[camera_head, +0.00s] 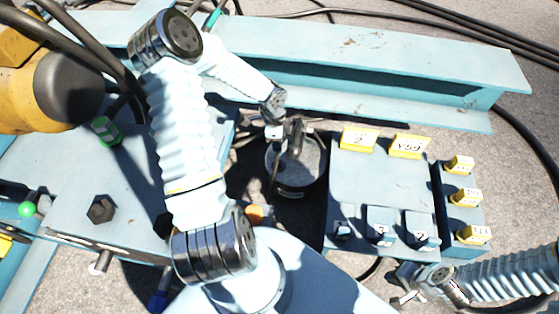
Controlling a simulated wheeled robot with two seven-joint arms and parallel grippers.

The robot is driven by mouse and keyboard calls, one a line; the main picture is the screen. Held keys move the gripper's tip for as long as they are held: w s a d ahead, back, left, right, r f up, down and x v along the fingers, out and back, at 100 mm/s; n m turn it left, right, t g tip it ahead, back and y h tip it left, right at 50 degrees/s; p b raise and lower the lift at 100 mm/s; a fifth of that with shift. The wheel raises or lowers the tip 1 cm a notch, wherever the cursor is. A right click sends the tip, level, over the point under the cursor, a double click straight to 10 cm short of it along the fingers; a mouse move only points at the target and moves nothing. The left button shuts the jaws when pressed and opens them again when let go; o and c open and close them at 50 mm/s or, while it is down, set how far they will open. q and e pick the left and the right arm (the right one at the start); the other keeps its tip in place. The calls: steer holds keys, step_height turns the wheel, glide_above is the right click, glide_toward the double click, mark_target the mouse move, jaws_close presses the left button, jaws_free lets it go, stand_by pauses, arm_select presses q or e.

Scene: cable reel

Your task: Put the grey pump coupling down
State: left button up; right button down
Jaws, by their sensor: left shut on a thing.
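My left gripper (275,131) is at the upper middle, pointing down over a dark round pot (299,183). It is shut on a small grey piece, which I take to be the grey pump coupling (296,137). The coupling is at the pot's far rim; I cannot tell whether it touches the pot. The fingertips are small and partly merge with the dark parts behind. My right gripper (407,285) is at the lower right, in front of the blue box, and looks open and empty.
A blue box with yellow labels (372,182) stands right of the pot, a narrower labelled block (462,208) beside it. A long blue beam (385,62) runs behind. A blue bench (84,190) with bolts lies left. Cables cross the ground. Bare ground shows at right.

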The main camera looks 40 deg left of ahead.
arm_select(q)
glide_above(280, 163)
step_height(280, 163, down, 7)
steer(key=shift+a+r+b, duration=0.1)
steer(key=shift+a+b, duration=0.05)
steer(key=shift+b, duration=0.3)
steer(key=shift+f+b, duration=0.35)
steer(key=shift+f, duration=1.6)
steer(key=shift+f, duration=0.2)
steer(key=o, duration=1.2)
steer(key=shift+o, duration=0.2)
steer(key=shift+r, duration=0.15)
